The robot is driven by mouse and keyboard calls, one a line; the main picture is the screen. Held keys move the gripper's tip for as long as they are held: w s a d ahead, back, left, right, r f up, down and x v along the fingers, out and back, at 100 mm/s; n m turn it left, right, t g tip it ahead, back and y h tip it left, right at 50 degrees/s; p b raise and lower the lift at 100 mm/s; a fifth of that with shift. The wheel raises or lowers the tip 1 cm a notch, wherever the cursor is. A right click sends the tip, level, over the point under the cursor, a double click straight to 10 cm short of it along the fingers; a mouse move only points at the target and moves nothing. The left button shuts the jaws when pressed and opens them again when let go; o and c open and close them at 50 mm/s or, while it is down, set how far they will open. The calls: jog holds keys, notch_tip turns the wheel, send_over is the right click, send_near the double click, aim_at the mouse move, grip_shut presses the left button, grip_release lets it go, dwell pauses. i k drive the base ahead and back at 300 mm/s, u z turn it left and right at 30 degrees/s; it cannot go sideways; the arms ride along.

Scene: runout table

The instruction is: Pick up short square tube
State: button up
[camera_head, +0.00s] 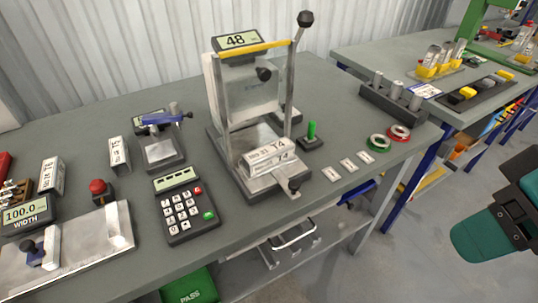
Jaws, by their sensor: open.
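I cannot pick out a short square tube with certainty. A pale block marked with digits (267,159) lies in the front of a press-like fixture on the grey bench; its ends are too small to tell if it is hollow. Two other pale upright pieces with labels stand at the left, one (119,152) beside a small blue-handled clamp and one (50,176) farther left. My gripper is not seen; teal and dark parts of my arm (483,237) show at the right edge, apart from the bench.
The fixture (215,90) has a tall lever and a display reading 48. Open floor lies at the right.

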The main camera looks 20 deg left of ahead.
aim_at(254, 161)
jog(key=z, duration=2)
jog(key=k, duration=1.55)
jog(key=u, duration=2.65)
jog(key=i, duration=0.5)
jog(key=z, duration=0.05)
